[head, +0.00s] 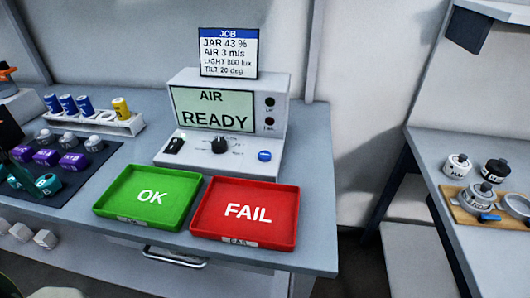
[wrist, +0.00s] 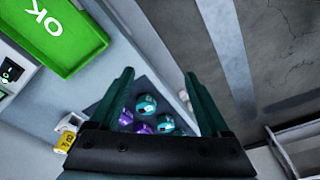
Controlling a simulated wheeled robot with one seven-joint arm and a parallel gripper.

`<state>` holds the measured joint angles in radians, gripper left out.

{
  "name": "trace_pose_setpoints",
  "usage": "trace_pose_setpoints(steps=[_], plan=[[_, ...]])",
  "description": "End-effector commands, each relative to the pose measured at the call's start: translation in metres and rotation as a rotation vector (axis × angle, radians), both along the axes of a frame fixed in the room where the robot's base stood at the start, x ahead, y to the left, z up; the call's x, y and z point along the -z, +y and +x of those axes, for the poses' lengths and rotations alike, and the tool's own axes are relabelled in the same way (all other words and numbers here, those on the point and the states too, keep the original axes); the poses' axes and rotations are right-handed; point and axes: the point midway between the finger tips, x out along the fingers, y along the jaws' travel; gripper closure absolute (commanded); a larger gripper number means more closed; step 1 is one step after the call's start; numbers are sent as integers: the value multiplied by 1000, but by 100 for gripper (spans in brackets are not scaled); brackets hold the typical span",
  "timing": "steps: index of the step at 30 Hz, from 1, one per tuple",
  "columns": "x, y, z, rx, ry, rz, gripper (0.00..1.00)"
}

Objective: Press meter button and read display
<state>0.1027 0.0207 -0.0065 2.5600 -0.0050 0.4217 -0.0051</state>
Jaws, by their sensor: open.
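The meter (head: 228,115) is a grey box standing at the back of the table. Its greenish display (head: 213,109) reads "AIR READY". A blue button (head: 264,156) sits at the lower right of its front, a black dial (head: 219,145) in the middle and a switch (head: 174,145) at the lower left. Two dark round lamps are right of the display. In the wrist view my gripper (wrist: 157,75) is open and empty, with two dark green fingers apart. It is above the left part of the table, away from the meter. The button is not visible in the wrist view.
A job card (head: 228,53) stands above the meter, listing JAR 43 %, AIR 3 m/s, LIGHT and TILT 20 deg. Green OK tray (head: 113,206) and red FAIL tray (head: 283,238) lie in front. Purple and teal jars stand on a dark mat (head: 91,177). A rack (head: 134,127) holds vials.

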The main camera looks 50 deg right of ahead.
Motion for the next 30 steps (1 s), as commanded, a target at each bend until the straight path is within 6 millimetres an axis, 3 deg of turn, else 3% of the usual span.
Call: trace_pose_setpoints(steps=[5, 27, 30], plan=[[0, 0, 0, 0, 0, 0, 19], [0, 0, 0, 0, 0, 0, 100], [0, 0, 0, 0, 0, 0, 100]])
